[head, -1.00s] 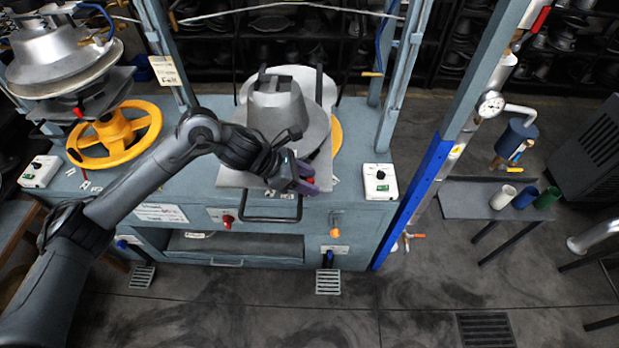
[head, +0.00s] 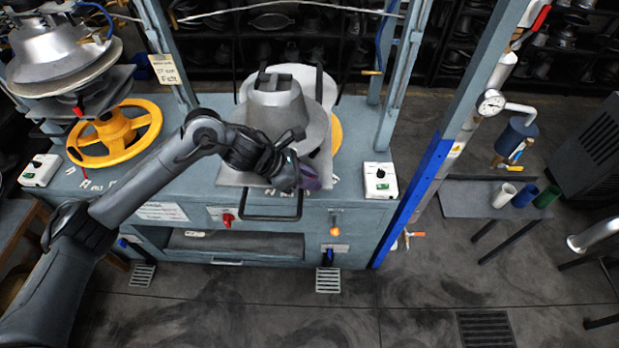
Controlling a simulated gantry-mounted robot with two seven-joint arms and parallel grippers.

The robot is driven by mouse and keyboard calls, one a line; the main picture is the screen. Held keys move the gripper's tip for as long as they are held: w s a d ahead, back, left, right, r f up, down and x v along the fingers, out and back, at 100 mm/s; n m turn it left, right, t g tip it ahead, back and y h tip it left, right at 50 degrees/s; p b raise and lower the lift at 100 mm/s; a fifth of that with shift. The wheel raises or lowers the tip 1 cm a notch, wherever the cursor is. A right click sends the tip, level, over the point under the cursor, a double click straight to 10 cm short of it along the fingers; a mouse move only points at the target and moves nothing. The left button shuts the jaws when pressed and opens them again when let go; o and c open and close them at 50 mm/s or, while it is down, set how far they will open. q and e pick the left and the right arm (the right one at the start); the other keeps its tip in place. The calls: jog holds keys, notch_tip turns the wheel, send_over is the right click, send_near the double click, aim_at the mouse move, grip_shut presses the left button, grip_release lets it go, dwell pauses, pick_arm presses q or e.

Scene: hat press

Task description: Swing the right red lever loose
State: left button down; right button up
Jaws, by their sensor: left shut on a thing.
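The hat press has a grey metal hat mold (head: 275,110) on a square plate at the middle of the blue-grey bench (head: 345,200). My left gripper (head: 310,180), with purple fingers, is at the right front corner of this plate. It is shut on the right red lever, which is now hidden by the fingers. How far the lever is swung cannot be told. My right gripper is not in view.
A black handle bar (head: 270,217) projects in front of the plate, below my gripper. A white control box (head: 380,181) stands to the right. A second mold with a yellow wheel (head: 115,134) is at left. The floor in front is clear.

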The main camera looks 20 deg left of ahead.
pick_arm(q)
jog(key=shift+n, duration=0.3)
jog(key=shift+w+d+n+t+y+b, duration=0.2)
jog(key=shift+n+t+y+b, duration=0.15)
jog(key=shift+n+t+y, duration=0.2)
jog(key=shift+w+d+n+t+y, duration=0.25)
jog(key=shift+n+t+y, duration=0.1)
jog(key=shift+n, duration=0.5)
jog(key=n+y, duration=0.1)
jog(key=w+n+t, duration=0.1)
jog(key=shift+d+r+n+y, duration=0.1)
jog(key=shift+r+n+y, duration=0.05)
jog(key=shift+n+y, duration=0.25)
jog(key=n+y+p, duration=0.1)
jog(key=w+n+t+y+p, duration=0.1)
jog(key=n+p, duration=0.1)
jog(key=shift+d+r+y, duration=0.1)
jog(key=shift+y, duration=0.2)
jog(key=shift+w+n+y+p, duration=0.3)
jog(key=shift+n+y+p, duration=0.4)
jog(key=shift+n+p, duration=0.35)
jog(key=shift+w+f+n+y+p, duration=0.2)
jog(key=shift+n+y+p, duration=0.25)
jog(key=shift+n, duration=0.1)
jog(key=shift+a, duration=0.2)
